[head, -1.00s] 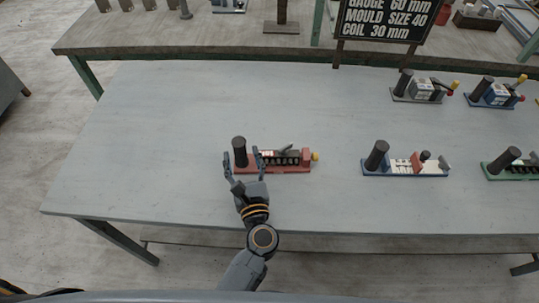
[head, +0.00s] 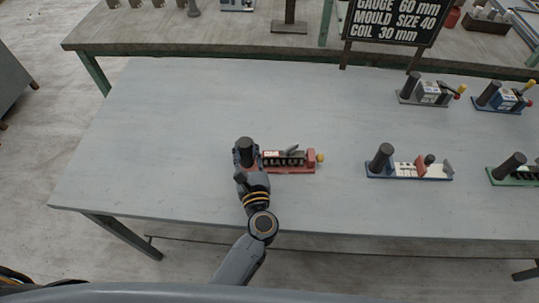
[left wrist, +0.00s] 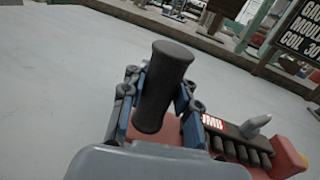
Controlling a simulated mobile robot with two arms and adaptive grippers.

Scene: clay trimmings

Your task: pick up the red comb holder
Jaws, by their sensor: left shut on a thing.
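The red comb holder (head: 290,168) lies on the grey table, with a dark upright post (head: 245,146) at its left end. It carries a black toothed comb and has a red block with a yellow knob at its right end. My left gripper (head: 245,158) is shut around the post, with a finger on each side. In the left wrist view the dark post (left wrist: 165,85) stands between the two blue-padded fingers, and part of the red base (left wrist: 282,158) shows behind them. The holder appears to rest on the table. My right gripper is not in view.
A blue-based holder (head: 410,177) with a white and red top stands to the right, and a green one (head: 520,178) at the right edge. Two more holders stand behind, near a black sign (head: 392,22). The table (head: 150,150) is clear on the left.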

